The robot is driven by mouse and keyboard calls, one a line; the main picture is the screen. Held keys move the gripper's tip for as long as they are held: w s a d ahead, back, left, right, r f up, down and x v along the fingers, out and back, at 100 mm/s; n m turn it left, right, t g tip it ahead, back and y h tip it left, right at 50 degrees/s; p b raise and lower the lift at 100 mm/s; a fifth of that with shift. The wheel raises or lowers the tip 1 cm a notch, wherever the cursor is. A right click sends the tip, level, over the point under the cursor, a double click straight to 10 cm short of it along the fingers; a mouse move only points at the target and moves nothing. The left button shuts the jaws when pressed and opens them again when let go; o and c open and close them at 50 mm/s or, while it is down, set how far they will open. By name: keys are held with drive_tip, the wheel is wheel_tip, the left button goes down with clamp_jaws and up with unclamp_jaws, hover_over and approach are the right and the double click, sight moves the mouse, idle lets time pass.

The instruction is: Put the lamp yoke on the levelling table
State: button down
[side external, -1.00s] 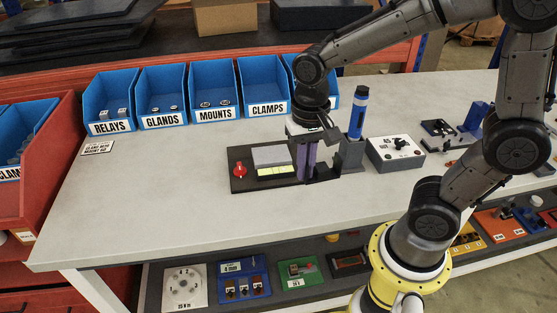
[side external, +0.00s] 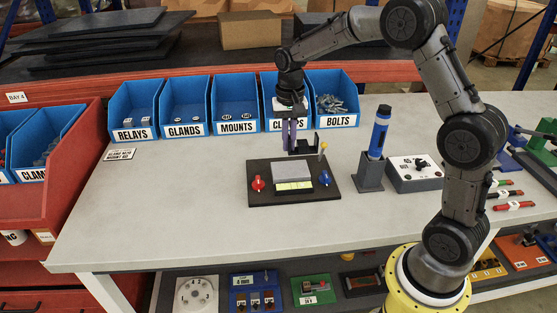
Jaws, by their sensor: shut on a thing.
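The levelling table (side external: 263,200) is a dark flat plate on the bench. It carries a pale grey block (side external: 292,171) with a yellow-green strip in front, and a red knob, a blue knob and a yellow-topped post around it. My gripper (side external: 290,149), with purple fingers, is shut on a small black bracket, which looks like the lamp yoke (side external: 304,148). The yoke has an upright arm at its right and appears to be held in the air above the back of the plate. Its left part is partly hidden by the fingers.
Blue bins of parts (side external: 236,103) line the back; my arm covers part of the CLAMPS bin. A blue pen-like tool (side external: 380,131) stands in a dark holder right of the plate, beside a grey switch box (side external: 414,173).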

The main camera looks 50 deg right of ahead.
hover_over(278, 170)
wheel_tip(278, 170, down, 6)
drive_tip(key=shift+r, duration=0.25)
drive_tip(key=shift+w+f, duration=0.1)
drive_tip(key=shift+f, duration=1.5)
drive_tip(key=shift+f, duration=0.15)
drive_tip(key=c, duration=1)
unclamp_jaws()
